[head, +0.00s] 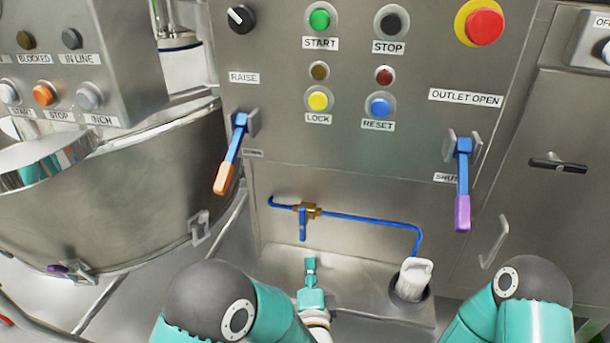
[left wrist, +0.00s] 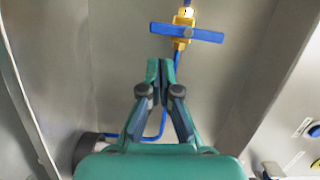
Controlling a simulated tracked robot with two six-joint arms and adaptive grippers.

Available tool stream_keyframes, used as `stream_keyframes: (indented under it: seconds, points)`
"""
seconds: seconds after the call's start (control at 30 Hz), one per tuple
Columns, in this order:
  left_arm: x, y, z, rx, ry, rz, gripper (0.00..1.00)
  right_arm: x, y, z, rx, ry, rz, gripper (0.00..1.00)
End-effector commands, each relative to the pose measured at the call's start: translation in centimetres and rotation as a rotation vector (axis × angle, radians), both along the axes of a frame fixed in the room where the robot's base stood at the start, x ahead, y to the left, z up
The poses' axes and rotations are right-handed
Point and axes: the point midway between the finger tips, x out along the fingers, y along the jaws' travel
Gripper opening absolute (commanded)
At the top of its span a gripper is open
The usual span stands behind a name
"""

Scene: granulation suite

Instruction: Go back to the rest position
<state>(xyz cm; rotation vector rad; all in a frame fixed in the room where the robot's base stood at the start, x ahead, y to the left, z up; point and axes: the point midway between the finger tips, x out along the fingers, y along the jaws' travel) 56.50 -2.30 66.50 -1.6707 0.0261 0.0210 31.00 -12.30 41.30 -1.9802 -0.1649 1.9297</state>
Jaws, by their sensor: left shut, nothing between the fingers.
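My left gripper (head: 311,266) shows in the head view below the brass valve, with its fingers together and nothing between them. In the left wrist view the shut fingers (left wrist: 160,68) point toward the brass valve (left wrist: 184,17) and its blue handle (left wrist: 187,33), with a gap in the picture between them. In the head view the valve (head: 308,210) sits on a blue pipe, its blue handle (head: 303,226) hanging down. My right arm (head: 520,300) comes in at the lower right; its gripper is out of view.
A steel panel with buttons and a red stop button (head: 485,27) stands ahead. An orange-tipped lever (head: 231,158) and a purple-tipped lever (head: 462,185) stick out of it. A large steel bowl (head: 100,200) is at left.

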Motion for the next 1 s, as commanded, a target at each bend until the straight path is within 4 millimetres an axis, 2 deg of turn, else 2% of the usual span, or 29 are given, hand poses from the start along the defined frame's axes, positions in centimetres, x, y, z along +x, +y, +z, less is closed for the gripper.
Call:
stream_keyframes:
  seconds: [0.07, 0.17, 0.27, 0.3, 0.37, 0.4, 0.47, 0.5, 0.6, 0.7, 0.8, 1.0]
  points:
    - [0.6, 1.7, -0.5, -0.001, 0.010, 0.034, 0.00, 0.0, 0.0, 0.0, 0.000, 0.000, 0.000, 0.46]
    - [1.8, 5.5, -1.6, -0.003, 0.033, 0.107, 0.00, 0.0, 0.0, -0.1, 0.000, 0.000, 0.000, 0.46]
    - [2.4, 11.3, -3.8, 0.003, 0.085, 0.202, 0.00, 0.0, 0.0, -0.1, 0.000, 0.000, 0.000, 0.46]
    - [2.2, 13.9, -5.3, 0.006, 0.127, 0.230, 0.00, 0.0, 0.0, -0.1, 0.000, 0.000, 0.000, 0.46]
    - [1.5, 17.2, -8.3, -0.040, 0.224, 0.252, 0.00, 0.0, 0.0, -0.1, 0.000, 0.000, 0.000, 0.46]
    - [0.5, 19.1, -10.6, -0.110, 0.301, 0.263, 0.00, 0.0, 0.0, -0.1, 0.000, 0.000, 0.000, 0.46]
    - [-1.6, 20.9, -14.4, -0.265, 0.434, 0.278, 0.00, 0.0, 0.0, -0.1, 0.000, 0.000, 0.000, 0.46]
    - [-3.4, 21.7, -16.7, -0.388, 0.529, 0.296, 0.00, 0.0, 0.0, -0.1, 0.000, 0.000, 0.000, 0.46]
    - [-8.4, 21.5, -21.1, -0.697, 0.752, 0.365, 0.00, 0.0, 0.0, 0.0, 0.000, 0.000, 0.000, 0.46]
    - [-13.5, 20.0, -23.8, -0.963, 0.959, 0.467, 0.00, 0.0, 0.0, 0.0, 0.000, 0.000, 0.000, 0.46]
    - [-17.8, 17.8, -24.8, -1.152, 1.131, 0.581, 0.00, 0.0, 0.0, 0.0, 0.000, 0.000, 0.000, 0.46]
    - [-23.7, 15.1, -25.2, -1.370, 1.345, 0.839, 0.00, 0.0, 0.0, -0.1, 0.000, 0.000, 0.000, 0.46]
